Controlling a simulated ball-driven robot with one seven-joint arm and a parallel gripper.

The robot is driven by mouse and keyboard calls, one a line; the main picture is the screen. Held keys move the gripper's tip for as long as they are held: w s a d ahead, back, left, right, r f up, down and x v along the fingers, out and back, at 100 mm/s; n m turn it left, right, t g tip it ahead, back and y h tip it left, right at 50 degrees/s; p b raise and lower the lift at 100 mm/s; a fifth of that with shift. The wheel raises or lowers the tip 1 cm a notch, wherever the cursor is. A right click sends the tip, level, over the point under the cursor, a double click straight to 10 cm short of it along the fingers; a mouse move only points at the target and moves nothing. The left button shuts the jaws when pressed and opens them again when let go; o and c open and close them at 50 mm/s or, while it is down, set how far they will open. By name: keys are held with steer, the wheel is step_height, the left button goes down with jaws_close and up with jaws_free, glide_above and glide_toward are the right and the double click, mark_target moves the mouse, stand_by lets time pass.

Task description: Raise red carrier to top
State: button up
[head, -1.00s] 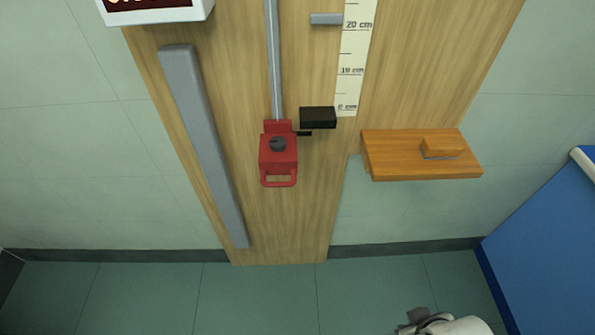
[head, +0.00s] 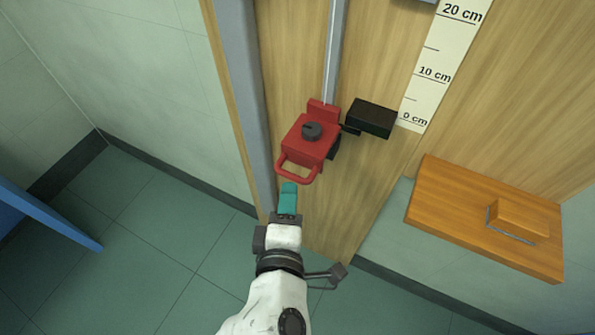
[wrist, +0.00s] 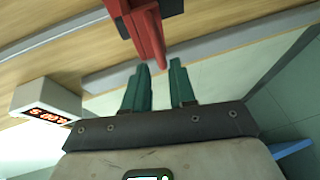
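The red carrier (head: 309,136) sits low on a vertical metal rail (head: 334,50), about level with the 0 cm mark. My gripper (head: 288,194) is just below the handle in the head view. In the wrist view its green fingers (wrist: 160,82) stand apart with an empty gap. The red handle (wrist: 150,40) is ahead of the fingertips there, apart from them.
A black block (head: 371,118) is right of the carrier, beside the white cm scale (head: 440,70). A wooden shelf (head: 470,226) with a small wooden block (head: 518,220) juts out at right. A grey strip (head: 240,90) runs left of the rail. A digital display box (wrist: 45,103) shows in the wrist view.

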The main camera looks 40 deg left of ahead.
mark_target(290, 174)
steer(key=x, duration=0.6)
steer(key=shift+w+a, duration=0.2)
steer(key=shift+w, duration=0.05)
steer(key=shift+c, duration=0.4)
jaws_close()
